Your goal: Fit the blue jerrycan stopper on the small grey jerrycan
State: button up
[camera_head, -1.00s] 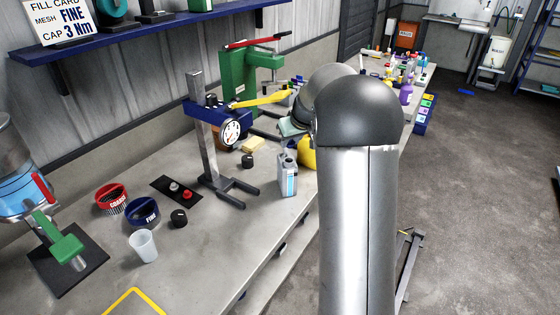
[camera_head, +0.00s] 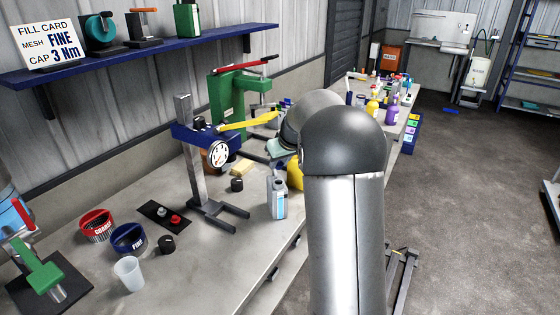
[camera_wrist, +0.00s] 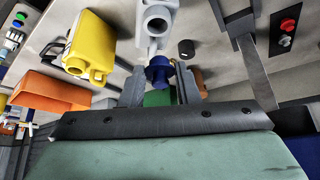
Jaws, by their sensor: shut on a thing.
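The small grey jerrycan (camera_head: 278,200) stands upright on the bench, right of the press stand, with a pale blue label. In the wrist view the grey jerrycan (camera_wrist: 158,22) is at the top centre, its round mouth facing my camera. The blue stopper (camera_wrist: 158,70) is between the fingertips of my gripper (camera_wrist: 160,80), which is shut on it. The stopper appears just below the jerrycan's mouth in that view; whether they touch I cannot tell. In the head view my arm hides the gripper and the stopper.
A yellow jerrycan (camera_wrist: 91,45) stands beside the grey one. The press stand (camera_head: 190,150) with a dial and yellow lever is close by. A black cap (camera_head: 237,185), a yellow sponge (camera_head: 242,167), a blue FINE ring (camera_head: 128,238) and a clear cup (camera_head: 129,273) are on the bench.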

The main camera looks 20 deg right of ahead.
jog(key=shift+f+b, duration=1.45)
jog(key=shift+f, duration=0.6)
jog(key=shift+b, duration=0.5)
jog(key=shift+f+b, duration=0.65)
jog(key=shift+f, duration=0.1)
jog(key=shift+r, duration=0.2)
jog(key=shift+r, duration=0.3)
dwell(2.2)
jog(key=shift+f+b, duration=0.55)
jog(key=shift+b, duration=0.05)
jog(key=shift+r, duration=0.2)
